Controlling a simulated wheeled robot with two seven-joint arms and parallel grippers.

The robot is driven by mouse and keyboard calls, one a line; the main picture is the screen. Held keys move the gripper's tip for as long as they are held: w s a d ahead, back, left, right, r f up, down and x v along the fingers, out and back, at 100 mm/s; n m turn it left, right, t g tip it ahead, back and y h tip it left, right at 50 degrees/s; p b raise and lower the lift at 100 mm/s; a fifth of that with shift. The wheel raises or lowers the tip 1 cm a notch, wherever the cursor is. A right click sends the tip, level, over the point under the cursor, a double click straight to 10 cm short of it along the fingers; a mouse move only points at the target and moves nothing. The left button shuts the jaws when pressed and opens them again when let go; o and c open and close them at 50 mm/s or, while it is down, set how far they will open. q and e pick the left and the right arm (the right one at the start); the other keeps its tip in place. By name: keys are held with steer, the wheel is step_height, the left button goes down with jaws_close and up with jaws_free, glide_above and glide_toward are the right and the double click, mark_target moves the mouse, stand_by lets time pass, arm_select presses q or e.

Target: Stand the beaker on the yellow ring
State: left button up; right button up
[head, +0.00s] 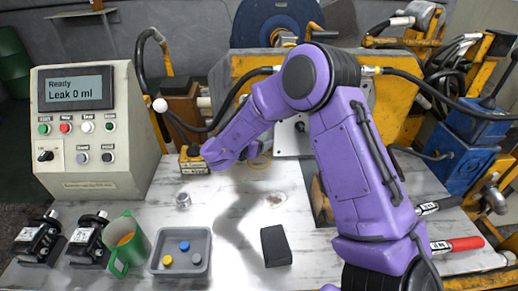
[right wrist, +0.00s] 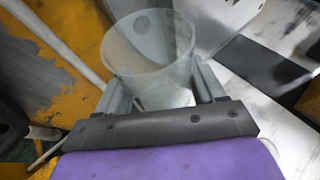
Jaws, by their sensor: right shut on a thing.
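In the right wrist view a clear beaker (right wrist: 150,55) stands between the two fingers of my right gripper (right wrist: 165,92), which is shut on it. In the head view my right gripper (head: 253,151) reaches to the middle back of the table, below the yellow machine frame. The beaker is hard to make out there, being clear and partly behind the gripper. I cannot tell whether the beaker touches the table. My left gripper is not in view.
A control box (head: 95,130) stands at the left. In front are a green mug (head: 128,245), a grey tray (head: 158,269) with several caps and a dark block (head: 275,245). A small metal part (head: 183,200) lies left of the ring. Machinery and hoses crowd the back.

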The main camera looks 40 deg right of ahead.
steer(key=f, duration=0.1)
steer(key=w+d+f, duration=0.1)
steer(key=f, duration=0.1)
steer(key=d+f, duration=0.1)
steer(key=f, duration=0.1)
steer(key=shift+w+f+p, duration=0.2)
steer(key=shift+w+p, duration=0.05)
steer(key=shift+p, duration=0.05)
steer(key=shift+f, duration=0.35)
steer(key=shift+s+a+f+b, duration=0.1)
steer(key=shift+f+b, duration=0.5)
steer(key=shift+b, duration=0.2)
steer(key=o, duration=0.8)
steer(key=shift+s, duration=0.1)
steer(key=shift+a, duration=0.1)
